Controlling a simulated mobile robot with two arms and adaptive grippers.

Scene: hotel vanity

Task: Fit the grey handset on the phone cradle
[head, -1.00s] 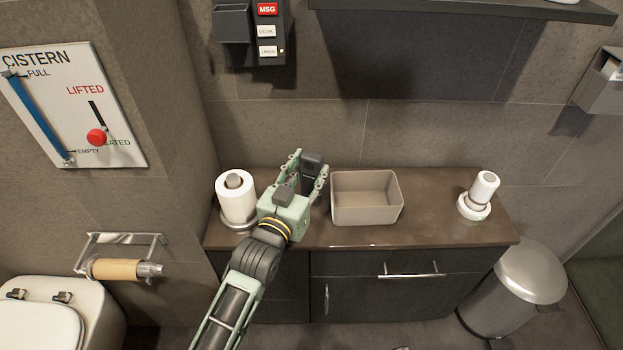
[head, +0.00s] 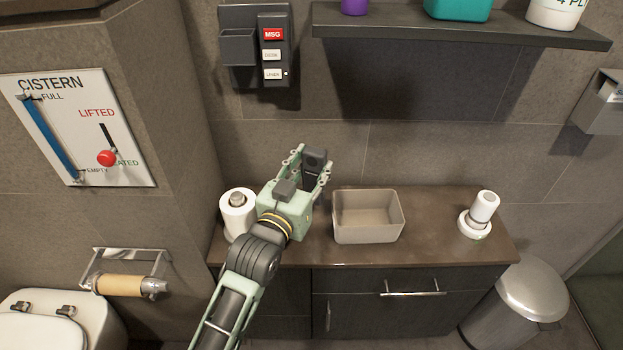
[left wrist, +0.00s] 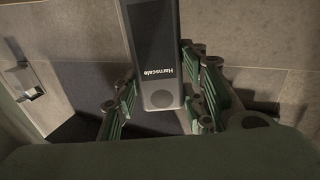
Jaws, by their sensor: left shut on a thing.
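My left gripper (head: 314,166) is shut on the dark grey handset (head: 315,158) and holds it above the counter. In the left wrist view the handset (left wrist: 152,60) stands between the fingers of the gripper (left wrist: 160,100), with light lettering on its face and a round spot near its lower end. Its far end runs out of the top of that view. The phone cradle (head: 238,48) is a dark holder on the wall, up and left of the gripper, beside a panel with MSG and other labels. The cradle looks empty. My right gripper is not in view.
On the counter (head: 430,246) stand a toilet roll (head: 238,215), a beige open box (head: 368,238) and a white cup-like item (head: 480,210) on a round base. A shelf (head: 460,28) with several containers juts out at the upper right. The wall below the phone is clear.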

